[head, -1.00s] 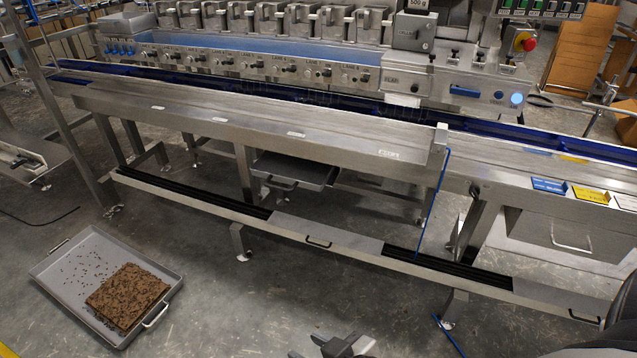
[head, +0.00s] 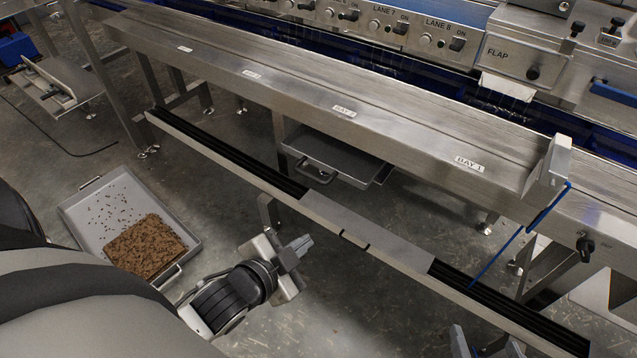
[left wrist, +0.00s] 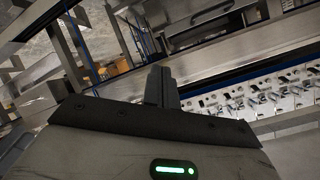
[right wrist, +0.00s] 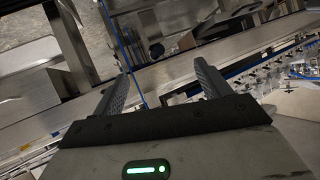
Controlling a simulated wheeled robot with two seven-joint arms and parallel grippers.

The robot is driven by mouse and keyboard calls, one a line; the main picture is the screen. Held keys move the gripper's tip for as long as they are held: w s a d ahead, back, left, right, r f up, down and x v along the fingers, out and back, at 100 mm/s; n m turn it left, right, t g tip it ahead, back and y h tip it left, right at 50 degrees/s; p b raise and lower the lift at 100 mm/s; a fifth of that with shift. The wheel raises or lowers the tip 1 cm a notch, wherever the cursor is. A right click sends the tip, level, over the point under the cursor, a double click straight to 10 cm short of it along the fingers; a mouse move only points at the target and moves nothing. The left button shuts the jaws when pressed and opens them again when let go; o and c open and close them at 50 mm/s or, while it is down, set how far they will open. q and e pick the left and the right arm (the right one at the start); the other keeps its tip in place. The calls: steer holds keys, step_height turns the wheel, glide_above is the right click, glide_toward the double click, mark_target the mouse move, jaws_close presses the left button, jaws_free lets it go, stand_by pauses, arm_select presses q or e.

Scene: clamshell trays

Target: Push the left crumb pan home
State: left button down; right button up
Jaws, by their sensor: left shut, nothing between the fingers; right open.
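A grey crumb pan (head: 338,158) with a front handle sits under the bench below the BAY 2 label, its front showing beyond the bench's front face. Its back is hidden under the bench. A second grey pan (head: 75,208), holding a brown crumb slab and loose crumbs, lies on the floor at the left. My left gripper (head: 304,244) is shut and empty, in front of the low rail and below the crumb pan in the head view. My right gripper (head: 486,346) is open and empty at the bottom edge; its spread fingers show in the right wrist view (right wrist: 165,85).
A low rail (head: 370,238) with black strips and a steel cover runs in front of the bench (head: 300,85). Bare floor (head: 330,310) lies between my left gripper and the rail.

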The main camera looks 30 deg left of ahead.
arm_select(q)
steer(key=w+a+f+m+t+y+b, duration=0.1)
steer(key=w+a+f+m+t+b, duration=0.3)
steer(key=a+f+m+b, duration=0.55)
steer(key=m+t+h+b, duration=0.15)
steer(key=m+b, duration=0.85)
steer(key=m, duration=1)
glide_toward(305, 176)
steer(key=shift+n+g, duration=0.25)
steer(key=w, duration=0.2)
steer(key=w+p, duration=0.1)
steer(key=w, duration=0.4)
steer(key=shift+d+r, duration=0.25)
steer(key=shift+d, duration=0.1)
arm_select(e)
steer(key=a+f+t+y, duration=0.1)
steer(key=a+f+y, duration=0.3)
steer(key=f, duration=0.4)
steer(key=shift+w+a+f+t, duration=0.3)
steer(key=shift+a+t, duration=0.1)
steer(key=shift+a, duration=0.1)
arm_select(q)
steer(key=shift+s, duration=0.1)
